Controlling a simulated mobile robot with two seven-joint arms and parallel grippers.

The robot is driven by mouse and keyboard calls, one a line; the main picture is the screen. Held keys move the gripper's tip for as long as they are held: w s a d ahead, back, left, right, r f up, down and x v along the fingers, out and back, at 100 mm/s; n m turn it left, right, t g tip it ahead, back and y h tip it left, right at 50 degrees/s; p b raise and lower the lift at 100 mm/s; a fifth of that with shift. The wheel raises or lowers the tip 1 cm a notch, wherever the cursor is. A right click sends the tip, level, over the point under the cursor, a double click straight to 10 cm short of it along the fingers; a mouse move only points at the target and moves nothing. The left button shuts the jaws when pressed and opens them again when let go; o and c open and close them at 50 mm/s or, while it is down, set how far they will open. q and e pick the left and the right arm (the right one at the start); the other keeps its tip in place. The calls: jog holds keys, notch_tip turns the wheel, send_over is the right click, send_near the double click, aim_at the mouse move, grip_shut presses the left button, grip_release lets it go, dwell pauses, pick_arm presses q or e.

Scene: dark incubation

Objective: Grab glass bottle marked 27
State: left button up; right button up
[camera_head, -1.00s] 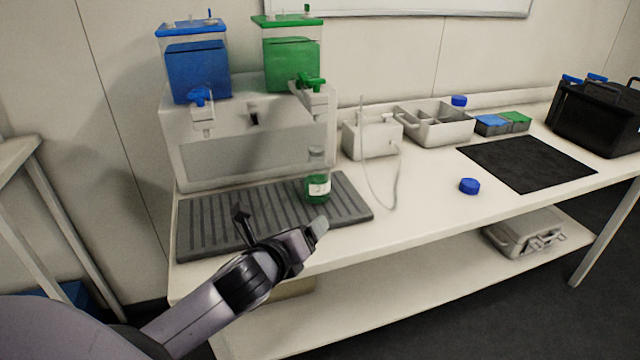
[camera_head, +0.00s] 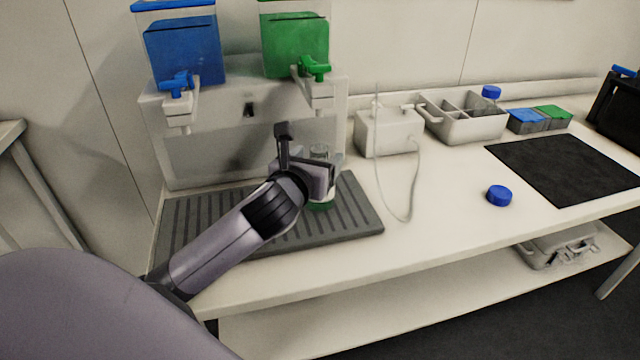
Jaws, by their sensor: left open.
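A glass bottle (camera_head: 320,153) with green liquid at its bottom stands upright on the dark ribbed drip tray (camera_head: 180,232), below the green dispenser's tap. My left gripper (camera_head: 308,158) is open and right at the bottle, in front of it. It hides most of the bottle's body and its label, so the number cannot be read. I cannot tell whether the fingers are around the bottle or just before it. My right gripper is not in view.
A blue dispenser (camera_head: 186,52) and a green dispenser (camera_head: 295,45) stand above the tray. Right of it are a white device (camera_head: 390,133) with a tube, a divided bin (camera_head: 470,128), a loose blue cap (camera_head: 499,195) and a black mat (camera_head: 565,168). The front middle of the table is clear.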

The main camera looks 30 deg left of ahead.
aim_at(322, 152)
pick_arm(q)
jog(key=shift+x, duration=2.35)
jog(key=shift+a+f, duration=0.1)
jog(key=shift+f, duration=0.05)
grip_shut()
